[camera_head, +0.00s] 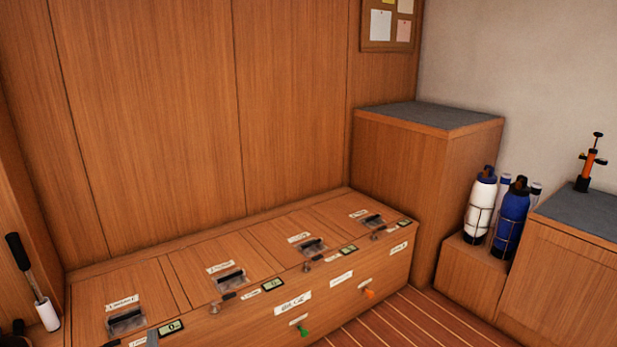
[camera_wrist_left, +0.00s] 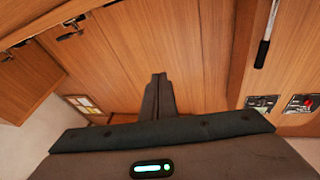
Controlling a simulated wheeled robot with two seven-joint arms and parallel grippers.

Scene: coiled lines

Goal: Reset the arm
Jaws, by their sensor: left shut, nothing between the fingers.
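My left gripper (camera_wrist_left: 158,76) shows in the left wrist view with its two dark fingers together, shut and empty. The fingers point toward wood panelling and touch nothing that I can see. The rest of that arm is out of the picture. My right gripper is in neither view.
The bench top has several labelled lids with dark latches (camera_head: 231,278). A black-handled lever (camera_head: 25,263) stands at far left. A tall cabinet (camera_head: 428,118), caged white (camera_head: 481,205) and blue bottles (camera_head: 511,216), and an orange pump (camera_head: 590,163) are at right. The striped floor (camera_head: 395,325) is clear.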

